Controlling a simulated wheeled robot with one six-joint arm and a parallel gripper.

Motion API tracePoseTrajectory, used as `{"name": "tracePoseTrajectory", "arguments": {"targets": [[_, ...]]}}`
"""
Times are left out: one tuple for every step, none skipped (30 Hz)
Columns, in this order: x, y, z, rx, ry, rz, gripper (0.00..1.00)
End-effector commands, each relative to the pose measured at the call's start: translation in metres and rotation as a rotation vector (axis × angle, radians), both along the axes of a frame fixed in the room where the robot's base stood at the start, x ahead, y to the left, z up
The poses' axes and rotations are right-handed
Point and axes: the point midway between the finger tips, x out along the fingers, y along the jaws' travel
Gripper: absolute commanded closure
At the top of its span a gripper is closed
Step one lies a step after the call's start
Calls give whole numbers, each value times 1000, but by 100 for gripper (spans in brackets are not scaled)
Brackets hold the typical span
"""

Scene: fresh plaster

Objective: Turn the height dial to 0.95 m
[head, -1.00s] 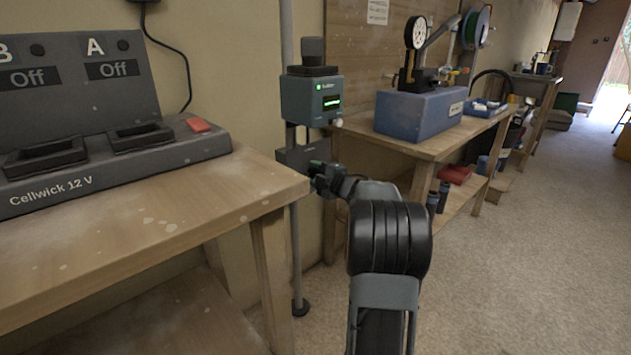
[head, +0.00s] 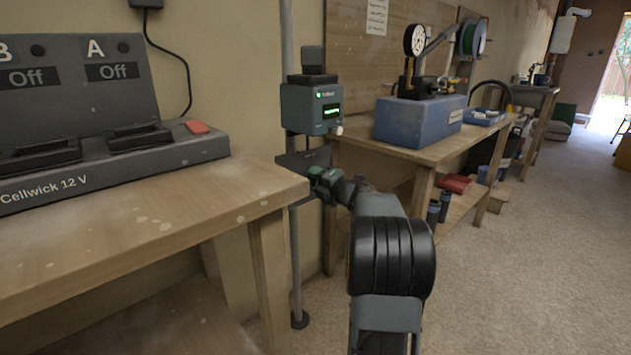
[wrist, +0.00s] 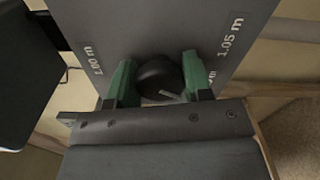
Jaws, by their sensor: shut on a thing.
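The height dial (wrist: 158,74) is a round black knob on a dark grey panel (wrist: 140,22). In the wrist view my gripper (wrist: 158,80) has its two green fingers on either side of the knob, shut on it. A pale mark on the knob points toward the lower right of the picture. The panel reads "1.00 m" at left and "1.05 m" at right; another label is mostly hidden behind the right finger. In the head view my gripper (head: 318,174) is at the panel (head: 300,158) on the pole, and the knob is hidden.
A laser box (head: 312,108) with a green-lit display sits on the pole (head: 296,240) above the panel. A wooden bench (head: 130,215) with a charger (head: 110,150) stands close at left. Another bench (head: 425,150) with a blue block stands at right. The floor (head: 500,270) at right is clear.

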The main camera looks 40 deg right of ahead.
Motion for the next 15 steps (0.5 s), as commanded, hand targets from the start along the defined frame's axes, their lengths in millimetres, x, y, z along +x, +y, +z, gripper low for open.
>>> {"name": "tracePoseTrajectory", "arguments": {"targets": [[0, 0, -1, -3, 2, 0, 78], [0, 0, -1, -3, 2, 1, 78], [0, 0, -1, -3, 2, 1, 78], [0, 0, -1, -3, 2, 1, 78], [0, 0, -1, -3, 2, 1, 78], [0, 0, -1, -3, 2, 1, 78], [0, 0, -1, -3, 2, 1, 78], [0, 0, -1, -3, 2, 1, 78], [0, 0, -1, -3, 2, 1, 53], [0, 0, -1, -3, 2, 1, 50], [0, 0, -1, -2, 2, 0, 47], [0, 0, -1, -2, 2, 0, 44], [0, 0, -1, -2, 2, 0, 41], [0, 0, -1, -2, 1, 0, 38], [0, 0, -1, -1, 1, 0, 34]]}}
